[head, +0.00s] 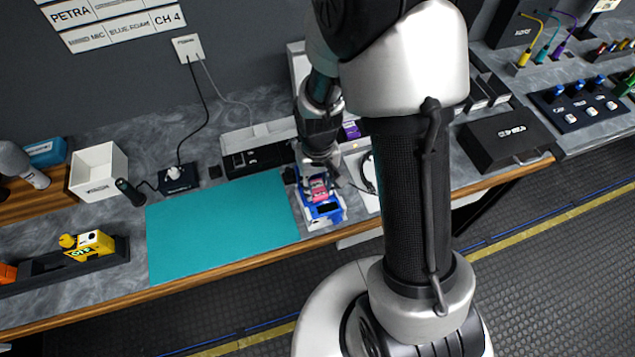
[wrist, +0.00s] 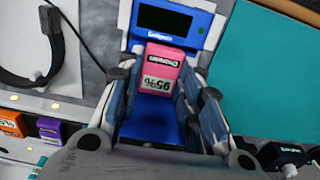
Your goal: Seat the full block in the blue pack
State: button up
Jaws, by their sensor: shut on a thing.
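The pink block (wrist: 165,70), marked 95%, sits between the fingers of my gripper (wrist: 165,76) in the wrist view. The blue pack (wrist: 168,18) has a dark screen at its far end, and its blue bay shows under and around the block. I cannot tell whether the block is fully down in the bay. In the head view my gripper (head: 317,180) reaches down over the blue pack (head: 325,211), with the pink block (head: 318,190) showing at its fingers. The gripper is shut on the block.
A teal mat (head: 220,228) lies left of the pack. A headset (wrist: 50,50) lies on the other side. Orange (wrist: 12,124) and purple (wrist: 50,131) blocks stand in a rack nearby. A white bin (head: 98,172) and black box (head: 508,137) stand farther off.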

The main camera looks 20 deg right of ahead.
jog(key=shift+f+b, duration=0.65)
jog(key=shift+f, duration=0.2)
jog(key=o, duration=1)
jog(key=shift+r, duration=0.1)
jog(key=shift+c, duration=0.2)
notch_tip(320, 180, up, 12)
dwell(0.4)
notch_tip(320, 180, up, 10)
jog(key=t, duration=0.2)
send_over(318, 189)
jog(key=s, duration=0.6)
jog(key=s+r+t, duration=0.2)
jog(key=s+r, duration=0.3)
jog(key=s, duration=0.4)
jog(key=shift+t, duration=0.3)
